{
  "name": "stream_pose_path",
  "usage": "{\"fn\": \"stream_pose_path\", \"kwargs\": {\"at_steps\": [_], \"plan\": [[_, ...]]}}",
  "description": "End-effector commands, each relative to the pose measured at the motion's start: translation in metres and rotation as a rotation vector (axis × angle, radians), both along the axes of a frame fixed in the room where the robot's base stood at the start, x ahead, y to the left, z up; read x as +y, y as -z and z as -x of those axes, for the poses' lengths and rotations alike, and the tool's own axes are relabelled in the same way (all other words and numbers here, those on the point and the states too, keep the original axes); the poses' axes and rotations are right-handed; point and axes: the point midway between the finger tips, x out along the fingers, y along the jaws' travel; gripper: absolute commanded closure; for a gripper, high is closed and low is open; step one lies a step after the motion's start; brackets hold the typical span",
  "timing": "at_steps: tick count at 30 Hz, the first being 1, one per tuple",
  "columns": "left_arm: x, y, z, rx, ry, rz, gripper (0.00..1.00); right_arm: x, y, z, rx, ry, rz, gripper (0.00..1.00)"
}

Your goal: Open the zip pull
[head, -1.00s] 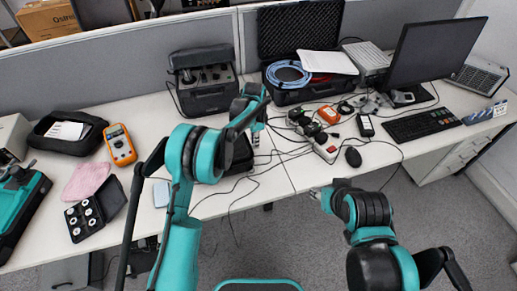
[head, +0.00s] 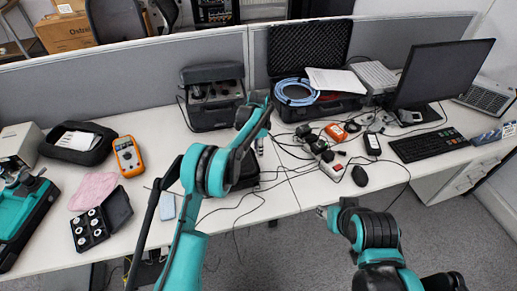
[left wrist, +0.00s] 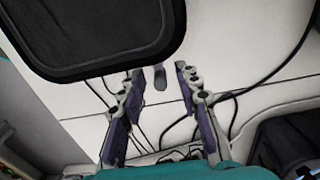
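A black case (left wrist: 95,35) with rounded edges fills the upper left of the left wrist view. A small grey zip pull (left wrist: 160,79) shows just off its right edge. My left gripper (left wrist: 158,95) is open, with one finger on each side of the pull; I cannot tell whether they touch it. In the head view my left gripper (head: 260,146) is over the desk by the black case (head: 249,172), which my left arm mostly hides. My right gripper (head: 322,212) is at the desk's front edge, too small to read.
Dark cables (head: 285,170) trail over the white desk (head: 275,201) beside the case. An orange multimeter (head: 127,156) and an open box of round pieces (head: 95,225) lie at left.

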Motion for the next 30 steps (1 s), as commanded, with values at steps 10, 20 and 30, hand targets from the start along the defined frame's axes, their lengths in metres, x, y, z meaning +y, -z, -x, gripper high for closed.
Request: {"fn": "stream_pose_path", "kwargs": {"at_steps": [10, 20, 30], "plan": [[0.000, -0.049, 0.000, 0.000, 0.000, 0.000, 0.67, 0.000, 0.000, 0.000, 0.000, 0.000, 0.000, 0.60], [0.000, -0.109, 0.000, 0.000, 0.000, 0.000, 0.67, 0.000, 0.000, 0.000, 0.000, 0.000, 0.000, 0.60], [0.000, -0.120, 0.000, 0.000, 0.000, 0.000, 0.67, 0.000, 0.000, 0.000, 0.000, 0.000, 0.000, 0.60]]}}
